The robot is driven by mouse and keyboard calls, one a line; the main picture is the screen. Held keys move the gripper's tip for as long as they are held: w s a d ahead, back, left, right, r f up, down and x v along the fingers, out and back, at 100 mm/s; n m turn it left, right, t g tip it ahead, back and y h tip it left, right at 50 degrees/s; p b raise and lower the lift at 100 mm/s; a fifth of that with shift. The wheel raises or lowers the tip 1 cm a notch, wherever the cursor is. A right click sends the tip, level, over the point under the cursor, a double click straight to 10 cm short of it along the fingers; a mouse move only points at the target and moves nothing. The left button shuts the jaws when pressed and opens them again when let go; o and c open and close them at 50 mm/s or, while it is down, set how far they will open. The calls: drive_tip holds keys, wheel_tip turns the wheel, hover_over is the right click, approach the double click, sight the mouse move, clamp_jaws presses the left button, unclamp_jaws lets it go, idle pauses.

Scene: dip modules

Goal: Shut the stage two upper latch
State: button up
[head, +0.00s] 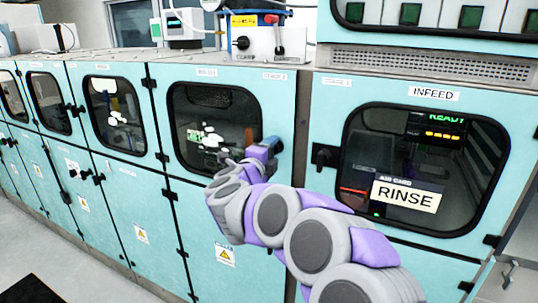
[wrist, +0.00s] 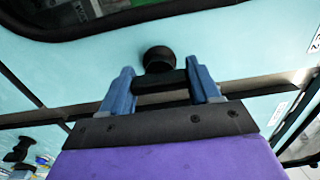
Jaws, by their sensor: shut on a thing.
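My gripper (head: 265,151) is at the right edge of an upper teal door (head: 240,77) with a dark window, left of the INFEED module. In the wrist view my gripper (wrist: 162,84) has its two blue fingers on either side of a black latch handle (wrist: 158,60), shut on it. The latch's round pivot shows against the teal panel beyond the fingertips, and its bar lies across between them. The latch is mostly hidden by my gripper in the head view.
The INFEED door (head: 460,235) to the right has its own black latch (head: 322,156) and a RINSE sign (head: 406,195). More teal modules with upper and lower doors run to the left. A blue-and-white device (head: 266,42) stands on top. The floor (head: 60,255) in front is mostly clear.

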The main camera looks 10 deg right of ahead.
drive_tip(key=shift+d+f, duration=0.1)
drive_tip(key=o, duration=1.1)
drive_tip(key=shift+s+d, duration=0.1)
drive_tip(key=shift+d, duration=0.05)
drive_tip(key=shift+c, duration=0.2)
drive_tip(key=shift+d, duration=0.15)
drive_tip(key=shift+s+a, duration=0.1)
drive_tip(key=shift+a, duration=0.15)
drive_tip(key=p+v, duration=0.3)
drive_tip(key=v, duration=1.3)
drive_tip(key=shift+s+a, duration=0.2)
drive_tip(key=shift+s, duration=0.2)
